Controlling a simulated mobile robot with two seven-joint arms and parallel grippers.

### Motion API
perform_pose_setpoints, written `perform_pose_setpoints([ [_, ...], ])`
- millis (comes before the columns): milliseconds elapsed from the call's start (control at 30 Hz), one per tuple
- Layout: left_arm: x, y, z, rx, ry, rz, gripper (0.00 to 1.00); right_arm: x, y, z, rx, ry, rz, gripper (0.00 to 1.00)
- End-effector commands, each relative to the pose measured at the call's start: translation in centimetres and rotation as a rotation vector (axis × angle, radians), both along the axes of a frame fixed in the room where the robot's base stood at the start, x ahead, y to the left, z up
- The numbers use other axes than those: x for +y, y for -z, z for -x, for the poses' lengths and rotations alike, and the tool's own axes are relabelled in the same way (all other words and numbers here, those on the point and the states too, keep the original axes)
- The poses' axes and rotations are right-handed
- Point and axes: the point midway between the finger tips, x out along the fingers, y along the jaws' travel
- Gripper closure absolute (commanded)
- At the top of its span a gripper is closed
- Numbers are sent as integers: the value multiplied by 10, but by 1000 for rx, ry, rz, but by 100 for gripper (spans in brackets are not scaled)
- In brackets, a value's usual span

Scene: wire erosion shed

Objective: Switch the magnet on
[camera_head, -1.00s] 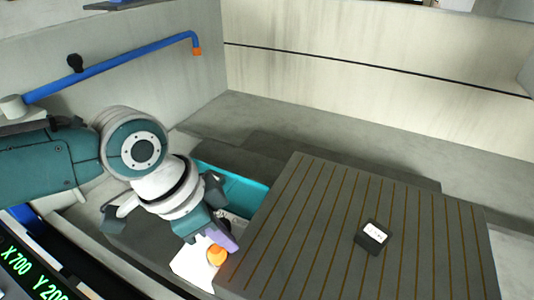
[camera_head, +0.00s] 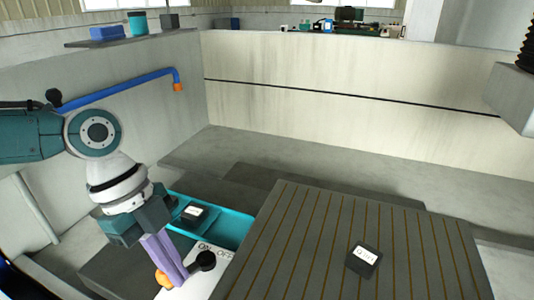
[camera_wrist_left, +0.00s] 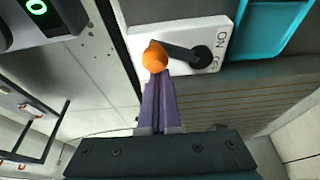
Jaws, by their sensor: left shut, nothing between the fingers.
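The magnet is a grey block (camera_head: 310,235) with a striped top. Beside it is a white switch plate (camera_head: 212,272) marked ON and OFF, also in the left wrist view (camera_wrist_left: 180,38). A dark lever (camera_wrist_left: 178,51) runs from a black hub (camera_wrist_left: 201,57) to an orange knob (camera_wrist_left: 154,56); the knob (camera_head: 164,279) and hub (camera_head: 205,260) also show in the head view. The lever points left in the wrist view. My left gripper (camera_head: 179,279) is shut and empty, its purple fingertips (camera_wrist_left: 158,80) right at the knob. Whether they touch is unclear.
A small dark labelled block (camera_head: 363,262) lies on the striped top. A teal tray (camera_head: 236,222) behind the plate holds another dark labelled block (camera_head: 191,212). A blue pipe (camera_head: 120,88) runs along the left wall. Grey walls enclose the area.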

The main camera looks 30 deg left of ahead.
Motion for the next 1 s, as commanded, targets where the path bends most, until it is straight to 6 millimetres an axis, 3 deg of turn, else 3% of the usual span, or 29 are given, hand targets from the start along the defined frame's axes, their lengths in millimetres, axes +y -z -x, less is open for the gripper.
perform_pose_setpoints([
  [167, 3, 2, -2, -1, 112, 1, 100, 0, 11, 0, 0, 0, 0, 13],
  [1000, 6, -1, -3, -1, 110, 1, 100, 0, 17, 0, -1, 0, 0, 13],
])
